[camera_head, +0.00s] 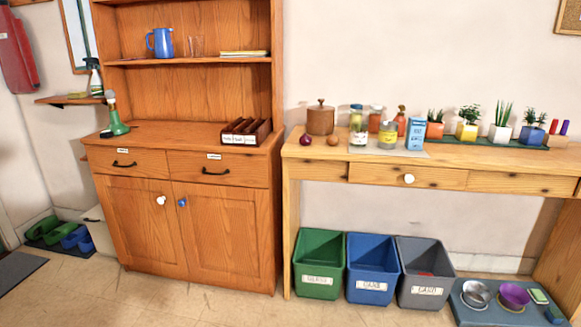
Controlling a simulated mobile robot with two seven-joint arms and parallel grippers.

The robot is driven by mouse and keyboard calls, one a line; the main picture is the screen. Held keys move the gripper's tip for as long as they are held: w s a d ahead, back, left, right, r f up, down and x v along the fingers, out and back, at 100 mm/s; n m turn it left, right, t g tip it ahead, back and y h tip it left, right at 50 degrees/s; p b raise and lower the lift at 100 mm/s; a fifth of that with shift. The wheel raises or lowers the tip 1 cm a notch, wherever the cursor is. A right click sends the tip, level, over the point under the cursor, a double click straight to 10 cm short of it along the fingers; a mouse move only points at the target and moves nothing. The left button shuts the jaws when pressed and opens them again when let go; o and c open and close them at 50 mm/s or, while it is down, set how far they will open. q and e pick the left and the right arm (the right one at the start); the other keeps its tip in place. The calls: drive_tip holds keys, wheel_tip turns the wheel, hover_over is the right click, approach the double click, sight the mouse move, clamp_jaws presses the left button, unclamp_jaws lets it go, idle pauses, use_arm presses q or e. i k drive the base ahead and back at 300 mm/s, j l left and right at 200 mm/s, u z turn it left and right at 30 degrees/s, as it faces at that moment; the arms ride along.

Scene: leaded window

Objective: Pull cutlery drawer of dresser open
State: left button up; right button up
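The wooden dresser (190,225) stands at the left against the wall. It has two drawers side by side under its worktop, both shut. The left drawer (145,170) has a black bow handle (125,164) and a small white label. The right drawer (247,177) has a black bow handle (216,171) and a small white label. The lettering on both labels is too small to read, so I cannot tell which is the cutlery drawer. Neither of my grippers is in view.
Below the drawers are two shut doors with a white knob (161,200) and a blue knob (182,203). A compartment box (246,131) and green dispenser (116,122) stand on top. Several bins (320,264) stand under the table (330,156) at right. Floor before the dresser is clear.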

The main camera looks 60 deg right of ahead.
sight(232, 169)
drive_tip(key=z, duration=1.55)
drive_tip(key=j+z, duration=0.2)
drive_tip(key=j, duration=0.2)
drive_tip(key=k+j+z, duration=0.2)
drive_tip(key=j, duration=0.15)
